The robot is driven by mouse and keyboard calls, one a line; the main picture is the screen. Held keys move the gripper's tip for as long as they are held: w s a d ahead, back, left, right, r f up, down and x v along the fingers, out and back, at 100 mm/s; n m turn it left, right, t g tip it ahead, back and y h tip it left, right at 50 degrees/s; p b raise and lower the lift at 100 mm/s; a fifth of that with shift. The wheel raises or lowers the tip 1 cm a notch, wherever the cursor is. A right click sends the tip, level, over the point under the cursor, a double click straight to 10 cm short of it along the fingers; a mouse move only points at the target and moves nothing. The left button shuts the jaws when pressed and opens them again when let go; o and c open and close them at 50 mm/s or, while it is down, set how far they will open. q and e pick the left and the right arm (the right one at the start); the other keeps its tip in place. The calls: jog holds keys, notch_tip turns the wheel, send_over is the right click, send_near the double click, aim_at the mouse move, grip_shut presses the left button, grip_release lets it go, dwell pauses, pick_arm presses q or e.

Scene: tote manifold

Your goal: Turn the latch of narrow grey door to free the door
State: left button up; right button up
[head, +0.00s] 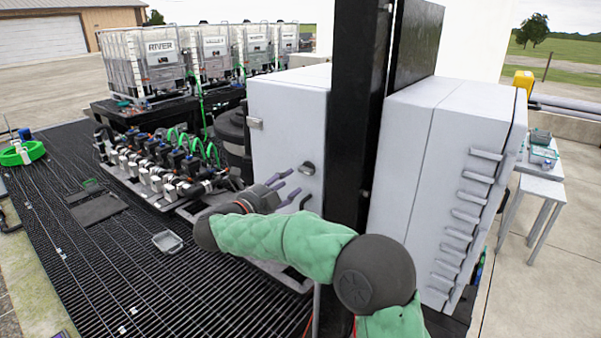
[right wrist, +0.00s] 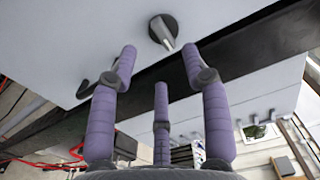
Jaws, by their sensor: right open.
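The narrow grey door (head: 290,135) is the face of a tall pale grey cabinet left of a black post in the head view. It looks closed. Its latch (head: 307,168) is a dark round base with a short metallic lever. In the right wrist view the latch (right wrist: 163,30) shows just beyond the fingertips, its lever slanting down to the right. My right gripper (head: 282,190) has purple-padded fingers spread open and empty, close to the door and just below the latch. In the right wrist view the gripper (right wrist: 160,62) appears apart from the lever. My left gripper is not in view.
A dark hooked handle (right wrist: 96,82) sits on the door left of the fingers. The black post (head: 352,120) stands right of the door. A larger grey cabinet (head: 455,150) with several handles is beyond it. Valves (head: 165,165) and hoses lie left on black grating.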

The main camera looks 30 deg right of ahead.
aim_at(306, 170)
jog(key=p+x, duration=0.1)
jog(key=x, duration=0.5)
jog(key=shift+d, duration=0.15)
grip_shut()
